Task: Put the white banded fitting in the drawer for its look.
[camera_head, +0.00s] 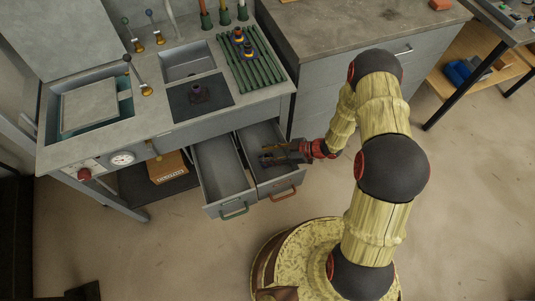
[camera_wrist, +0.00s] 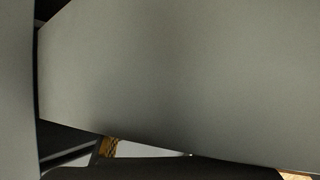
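I cannot make out a white banded fitting in either view. Two drawers stand pulled out below the bench: a left drawer (camera_head: 221,171) with a green handle and a right drawer (camera_head: 284,187) with a copper-coloured handle. My gripper (camera_head: 265,156) is over or inside the right drawer, pointing left. Its two dark fingers look apart, with nothing clearly between them. The drawer floor behind and below it is partly hidden. In the wrist view a plain grey surface (camera_wrist: 170,75) fills most of the picture, very close; the fingertips cannot be made out there.
A lidded basin (camera_head: 89,107), levers and a gauge (camera_head: 122,158) are on the left. A grey cabinet (camera_head: 335,85) adjoins the right.

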